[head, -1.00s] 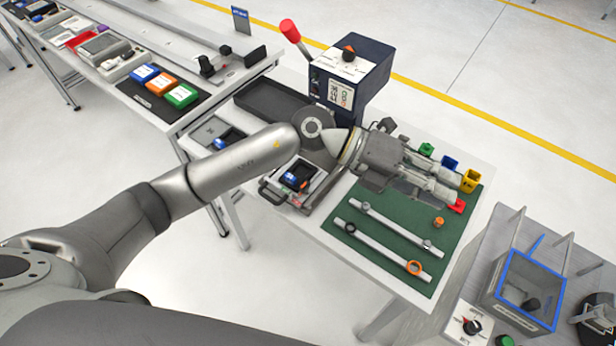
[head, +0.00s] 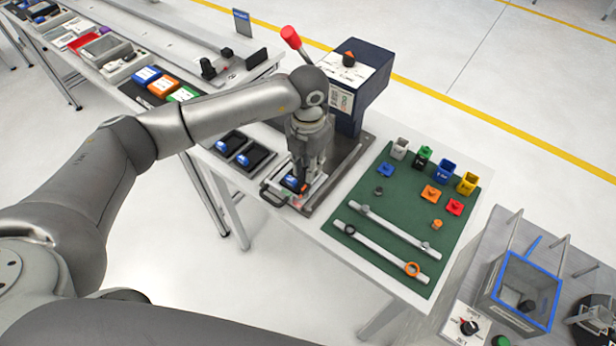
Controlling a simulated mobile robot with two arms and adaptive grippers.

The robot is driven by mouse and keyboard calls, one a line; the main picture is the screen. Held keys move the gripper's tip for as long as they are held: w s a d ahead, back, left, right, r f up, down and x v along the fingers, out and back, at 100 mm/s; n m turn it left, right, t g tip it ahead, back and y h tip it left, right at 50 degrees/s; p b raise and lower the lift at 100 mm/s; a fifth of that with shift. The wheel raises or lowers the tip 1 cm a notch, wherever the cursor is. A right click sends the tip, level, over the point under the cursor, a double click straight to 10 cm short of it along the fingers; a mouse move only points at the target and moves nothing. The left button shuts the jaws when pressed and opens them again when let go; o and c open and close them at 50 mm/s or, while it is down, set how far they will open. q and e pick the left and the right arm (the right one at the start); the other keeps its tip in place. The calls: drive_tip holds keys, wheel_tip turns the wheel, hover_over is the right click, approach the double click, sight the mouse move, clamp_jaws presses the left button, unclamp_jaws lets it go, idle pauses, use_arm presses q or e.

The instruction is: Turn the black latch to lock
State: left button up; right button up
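My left gripper (head: 298,178) points straight down over a small fixture with a pale tray (head: 316,193) on the near table. A black and blue block (head: 293,184) sits in the fixture right at the fingertips. I cannot tell whether the fingers touch it or are open or shut. No part is plainly marked as the black latch. One black knob (head: 469,327) sits on a white labelled plate at the lower right; another small black piece (head: 208,68) stands on the rail at the upper left. I cannot tell which is the latch. My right gripper is not in view.
A dark blue machine (head: 356,88) with an orange knob and a red-tipped lever (head: 291,38) stands behind the gripper. A green mat (head: 390,215) with coloured blocks and two white bars lies to the right. A blue-rimmed clear bin (head: 525,290) stands at lower right.

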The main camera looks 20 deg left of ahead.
sight(304, 193)
use_arm(q)
wheel_tip(304, 193, down, 6)
drive_tip(key=shift+f+p, duration=0.25)
drive_tip(key=shift+p, duration=0.5)
drive_tip(key=shift+c, duration=0.2)
clamp_jaws()
